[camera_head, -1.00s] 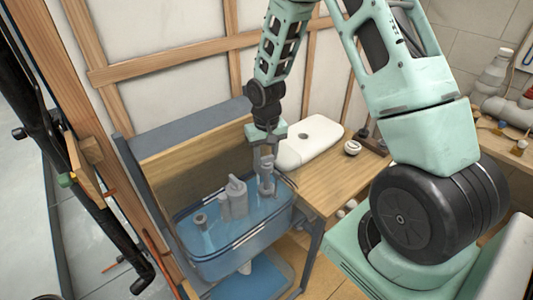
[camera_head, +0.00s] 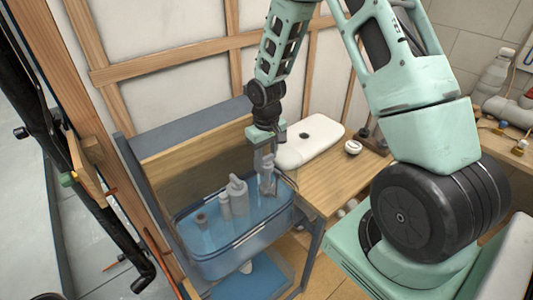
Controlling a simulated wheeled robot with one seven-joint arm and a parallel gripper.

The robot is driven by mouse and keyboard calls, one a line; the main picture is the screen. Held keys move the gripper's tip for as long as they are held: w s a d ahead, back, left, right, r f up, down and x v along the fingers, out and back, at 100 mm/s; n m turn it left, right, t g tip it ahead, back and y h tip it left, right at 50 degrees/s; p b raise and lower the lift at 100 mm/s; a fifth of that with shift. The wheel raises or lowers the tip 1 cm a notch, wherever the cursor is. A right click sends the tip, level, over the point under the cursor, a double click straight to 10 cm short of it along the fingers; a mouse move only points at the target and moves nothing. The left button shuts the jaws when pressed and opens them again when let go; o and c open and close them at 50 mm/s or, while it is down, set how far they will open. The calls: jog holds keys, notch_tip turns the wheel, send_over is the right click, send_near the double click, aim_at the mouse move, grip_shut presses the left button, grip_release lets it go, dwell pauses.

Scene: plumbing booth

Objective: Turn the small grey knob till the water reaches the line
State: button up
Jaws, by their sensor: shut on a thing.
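My gripper (camera_head: 268,182) points down over the right end of a clear blue tank (camera_head: 225,262), its fingertips low inside the tank near the water. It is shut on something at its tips. The small grey knob is not clearly visible and seems hidden by the fingers. A grey bottle-shaped cistern part (camera_head: 238,193) stands upright in the tank, left of my gripper. The blue water (camera_head: 215,237) fills part of the tank. I cannot make out the line on the tank wall from here.
A white cistern lid (camera_head: 308,140) lies on the wooden bench (camera_head: 335,183) right of the tank, with a small white round part (camera_head: 353,147) beside it. A wooden stud frame stands behind. Pipe fittings and bottles (camera_head: 495,72) sit at the far right.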

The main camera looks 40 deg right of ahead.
jog(key=o, duration=1)
notch_tip(320, 180, up, 18)
jog(key=b, duration=0.2)
jog(key=shift+f, duration=0.25)
jog(key=s+a+n, duration=0.2)
jog(key=s+a, duration=0.2)
jog(key=a, duration=0.4)
jog(key=s+a+n, duration=0.1)
jog(key=s+a, duration=0.3)
jog(key=a, duration=0.3)
jog(key=s+a+f+n, duration=0.1)
jog(key=s+a+n, duration=0.3)
jog(key=s+a, duration=0.5)
jog(key=s, duration=0.7)
jog(key=shift+s+a+n+y, duration=0.2)
jog(key=shift+s+n+y, duration=0.1)
jog(key=shift+s+n, duration=0.1)
